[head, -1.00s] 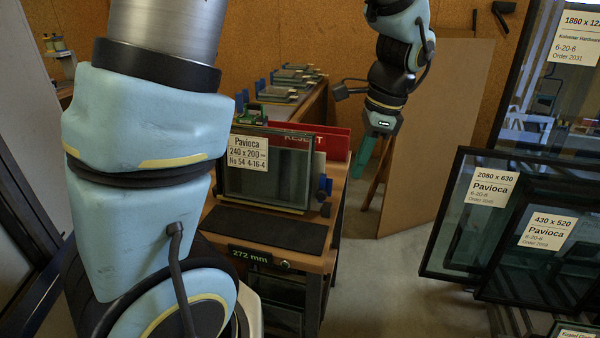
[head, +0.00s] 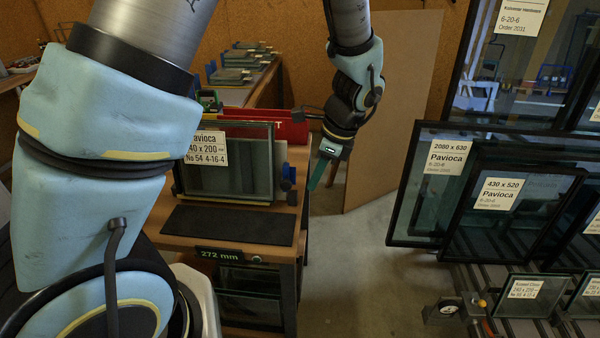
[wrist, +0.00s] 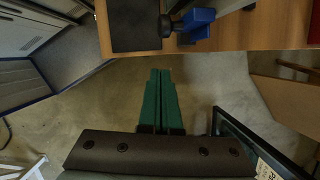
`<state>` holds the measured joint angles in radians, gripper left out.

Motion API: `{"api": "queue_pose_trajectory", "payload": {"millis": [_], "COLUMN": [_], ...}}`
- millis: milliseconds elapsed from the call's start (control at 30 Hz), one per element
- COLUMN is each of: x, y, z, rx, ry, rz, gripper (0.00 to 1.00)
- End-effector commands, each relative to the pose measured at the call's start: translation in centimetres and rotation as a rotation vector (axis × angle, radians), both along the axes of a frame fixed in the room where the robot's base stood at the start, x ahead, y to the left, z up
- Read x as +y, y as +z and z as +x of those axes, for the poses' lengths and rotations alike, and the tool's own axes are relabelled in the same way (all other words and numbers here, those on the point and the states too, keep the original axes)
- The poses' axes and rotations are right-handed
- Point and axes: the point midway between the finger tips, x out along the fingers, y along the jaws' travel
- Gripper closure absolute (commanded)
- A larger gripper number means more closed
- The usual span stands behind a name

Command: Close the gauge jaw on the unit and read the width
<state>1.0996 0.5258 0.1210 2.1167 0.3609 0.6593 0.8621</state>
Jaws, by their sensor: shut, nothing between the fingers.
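The unit is a small glass pane (head: 232,160) with a label reading "Pavioca 240 x 200". It stands upright on the wooden bench behind a dark mat (head: 228,225). A blue part (head: 289,174) at its right side looks like the gauge jaw; it also shows in the wrist view (wrist: 197,22). I cannot tell whether it touches the unit. The display (head: 219,254) on the bench front reads 272 mm. My gripper (head: 314,188), with green fingers, is to the right of the bench, apart from the blue part. In the wrist view its shut, empty fingers (wrist: 160,72) point toward the bench edge.
A red bin (head: 265,127) stands behind the unit. Large framed panes (head: 420,200) stand at the right, and small units (head: 522,293) lean at the lower right. A brown board (head: 395,100) leans behind my gripper. Bare floor (head: 360,270) lies between bench and panes.

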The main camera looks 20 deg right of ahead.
Motion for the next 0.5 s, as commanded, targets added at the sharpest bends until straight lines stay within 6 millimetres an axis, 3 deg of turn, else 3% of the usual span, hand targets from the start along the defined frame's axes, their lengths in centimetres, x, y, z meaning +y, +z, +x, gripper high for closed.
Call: {"api": "queue_pose_trajectory", "payload": {"millis": [200, 500], "x": [2.3, 2.8], "y": [-0.1, -0.3], "z": [1.6, 1.9], "rx": [-0.002, -0.002], "ry": [0.006, 0.004], "rz": [-0.001, -0.002], "gripper": [1.0, 1.0]}}
